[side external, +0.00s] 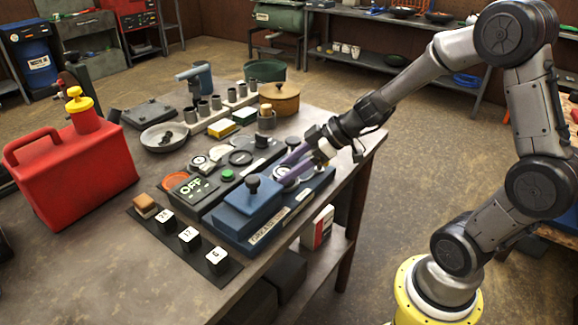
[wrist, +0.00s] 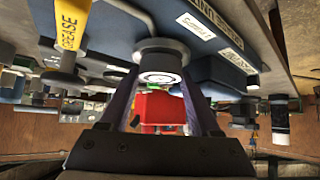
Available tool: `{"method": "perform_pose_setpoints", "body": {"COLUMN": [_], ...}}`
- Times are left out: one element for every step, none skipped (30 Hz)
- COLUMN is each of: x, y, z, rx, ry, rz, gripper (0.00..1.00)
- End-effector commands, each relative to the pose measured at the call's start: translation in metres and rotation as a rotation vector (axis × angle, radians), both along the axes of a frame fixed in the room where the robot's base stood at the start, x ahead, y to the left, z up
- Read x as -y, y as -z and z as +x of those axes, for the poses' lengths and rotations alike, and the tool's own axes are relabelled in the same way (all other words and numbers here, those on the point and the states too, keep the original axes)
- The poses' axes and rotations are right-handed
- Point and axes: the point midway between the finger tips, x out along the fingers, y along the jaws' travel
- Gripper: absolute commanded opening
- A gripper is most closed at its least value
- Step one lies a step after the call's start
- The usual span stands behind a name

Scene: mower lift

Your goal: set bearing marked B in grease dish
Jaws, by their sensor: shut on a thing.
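My gripper (side external: 292,168) is low over the right end of the blue block tray (side external: 318,190), near the table's right edge. Its purple fingers are shut on a pale, round, ring-like bearing (wrist: 160,62). In the wrist view the bearing sits between the fingertips, with a dark rim or body above it in the picture. I cannot read a letter on it, nor tell whether it touches the tray.
A blue knobbed block (side external: 250,207), a box marked OFF (side external: 193,186) and several round parts crowd the table's middle. A red can (side external: 80,175) stands left. A yellow item marked GREASE (wrist: 71,24) shows in the wrist view.

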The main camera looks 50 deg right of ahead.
Motion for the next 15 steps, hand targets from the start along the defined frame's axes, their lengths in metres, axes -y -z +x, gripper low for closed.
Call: {"method": "perform_pose_setpoints", "body": {"x": [0.0002, 0.0001, 0.0002, 0.0001, 0.0002, 0.0002, 0.0002, 0.0002, 0.0001, 0.0001, 0.0001, 0.0001, 0.0002, 0.0002, 0.0002], "y": [0.0001, 0.0006, 0.0012, 0.0017, 0.0022, 0.0029, 0.0035, 0.0041, 0.0049, 0.0055, 0.0061, 0.0068, 0.0064, 0.0064, 0.0064], "z": [0.0005, 0.0005, 0.0006, 0.0007, 0.0006, 0.0007, 0.0006, 0.0006, 0.0005, 0.0005, 0.0005, 0.0005, 0.0006, 0.0006, 0.0005], "rx": [0.002, 0.002, 0.003, 0.003, 0.003, 0.003, 0.003, 0.003, 0.003, 0.002, 0.002, 0.003, 0.003, 0.003, 0.003], "ry": [0.0, 0.0, -0.001, 0.0, 0.0, -0.001, -0.001, -0.001, -0.001, -0.001, -0.001, -0.001, -0.001, -0.001, -0.001], "rz": [0.0, 0.0, -0.001, -0.001, -0.001, -0.001, -0.001, -0.001, -0.001, -0.001, -0.001, -0.001, -0.001, -0.001, -0.001], "gripper": [0.0, 0.0, 0.0, 0.0, 0.0, 0.0, 0.0, 0.0, 0.0, 0.0, 0.0, 0.0, 0.69, 0.74, 0.76]}}
